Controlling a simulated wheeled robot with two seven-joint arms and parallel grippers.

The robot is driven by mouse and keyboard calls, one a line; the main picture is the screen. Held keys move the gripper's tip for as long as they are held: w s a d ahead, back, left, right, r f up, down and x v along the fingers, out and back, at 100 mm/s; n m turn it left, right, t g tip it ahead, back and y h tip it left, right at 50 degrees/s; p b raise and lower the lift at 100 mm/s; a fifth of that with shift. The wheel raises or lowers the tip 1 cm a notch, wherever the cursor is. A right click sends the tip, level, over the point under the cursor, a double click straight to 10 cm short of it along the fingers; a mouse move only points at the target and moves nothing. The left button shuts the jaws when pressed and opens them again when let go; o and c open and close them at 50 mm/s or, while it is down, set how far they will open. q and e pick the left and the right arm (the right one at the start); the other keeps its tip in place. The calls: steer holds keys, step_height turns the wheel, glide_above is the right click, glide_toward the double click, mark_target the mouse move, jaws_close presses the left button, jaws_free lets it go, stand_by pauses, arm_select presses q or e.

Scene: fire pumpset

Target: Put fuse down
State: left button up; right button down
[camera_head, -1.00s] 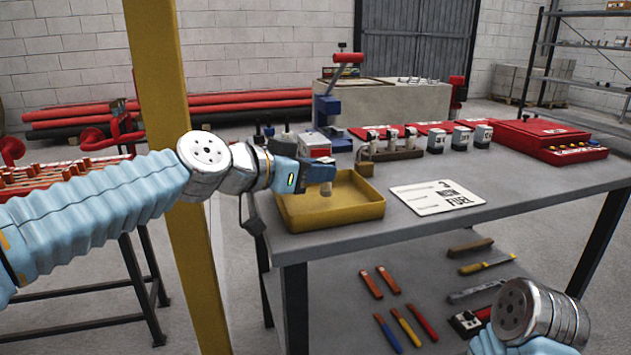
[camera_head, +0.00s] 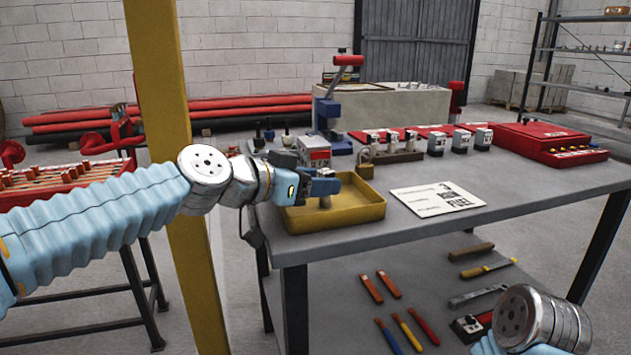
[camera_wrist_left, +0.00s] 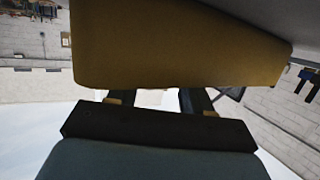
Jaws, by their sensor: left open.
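The gripper is low over the back left part of the tray and hides the upper part of the fuse. I cannot tell whether the fingers still touch it. In the left wrist view the yellow tray (camera_wrist_left: 170,45) fills the top, and the dark fingers (camera_wrist_left: 155,100) show below it. My right gripper is out of view.
The tray sits on the grey table (camera_head: 430,235). A white card (camera_head: 438,198) lies to its right. A brass padlock (camera_head: 365,168), a grey-and-red box (camera_head: 314,150) and a blue press (camera_head: 328,115) stand behind it. Tools lie on the lower shelf (camera_head: 370,330).

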arm_select(q)
steer(key=shift+r, duration=0.3)
steer(key=v, duration=0.1)
steer(key=b+v, duration=0.1)
steer(key=v, duration=0.1)
steer(key=shift+s+a+f, duration=0.1)
steer(key=shift+a+f, duration=0.15)
steer(key=b+v, duration=0.2)
steer(key=v, duration=0.6)
steer(key=shift+s+r, duration=0.25)
steer(key=shift+r, duration=0.05)
steer(key=shift+a, duration=0.1)
